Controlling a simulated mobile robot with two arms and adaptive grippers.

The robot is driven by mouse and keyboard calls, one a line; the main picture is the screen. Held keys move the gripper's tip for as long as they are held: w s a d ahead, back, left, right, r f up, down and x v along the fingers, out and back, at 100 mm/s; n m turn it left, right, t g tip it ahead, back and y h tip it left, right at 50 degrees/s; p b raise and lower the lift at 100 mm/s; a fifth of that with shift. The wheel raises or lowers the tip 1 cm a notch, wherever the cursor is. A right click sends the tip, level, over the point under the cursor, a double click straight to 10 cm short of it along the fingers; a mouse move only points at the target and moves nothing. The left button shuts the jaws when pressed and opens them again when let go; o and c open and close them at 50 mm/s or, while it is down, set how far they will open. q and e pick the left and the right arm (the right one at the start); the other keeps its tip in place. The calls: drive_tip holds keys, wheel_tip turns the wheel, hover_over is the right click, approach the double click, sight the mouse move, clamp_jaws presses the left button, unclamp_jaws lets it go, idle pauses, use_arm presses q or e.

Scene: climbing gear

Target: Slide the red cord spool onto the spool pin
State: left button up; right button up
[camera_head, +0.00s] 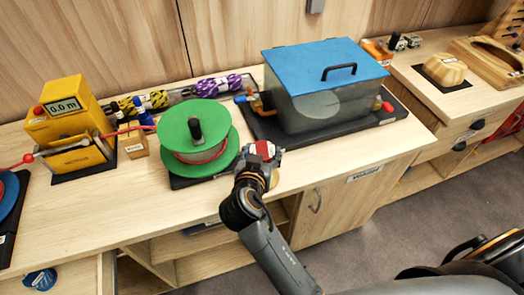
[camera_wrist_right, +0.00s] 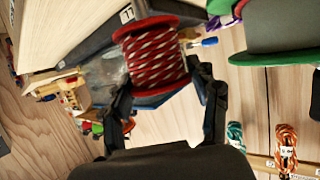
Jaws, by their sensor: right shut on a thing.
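The red cord spool (camera_wrist_right: 155,62) has red flanges and is wound with red cord flecked in a light colour. In the right wrist view it sits between the two black fingers of my right gripper (camera_wrist_right: 163,88), which is shut on it. In the head view the spool (camera_head: 263,150) shows small at the tip of my right gripper (camera_head: 257,162), just right of a large green reel (camera_head: 182,128). A black upright post (camera_head: 195,130) stands at the reel's middle; I cannot tell whether it is the spool pin. My left gripper is out of view.
A clear case with a blue lid (camera_head: 318,62) stands behind and right on a dark base. A yellow meter box (camera_head: 62,110) stands left. Rope coils (camera_head: 215,85) lie along the wall. The front bench strip (camera_head: 130,205) is mostly clear.

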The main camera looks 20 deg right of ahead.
drive_tip(key=shift+f, duration=0.2)
idle(0.3)
drive_tip(key=shift+f+b, duration=1)
drive_tip(key=shift+f, duration=0.1)
drive_tip(key=shift+a, duration=0.1)
drive_tip(key=o, duration=1.3)
drive_tip(key=shift+s, duration=0.1)
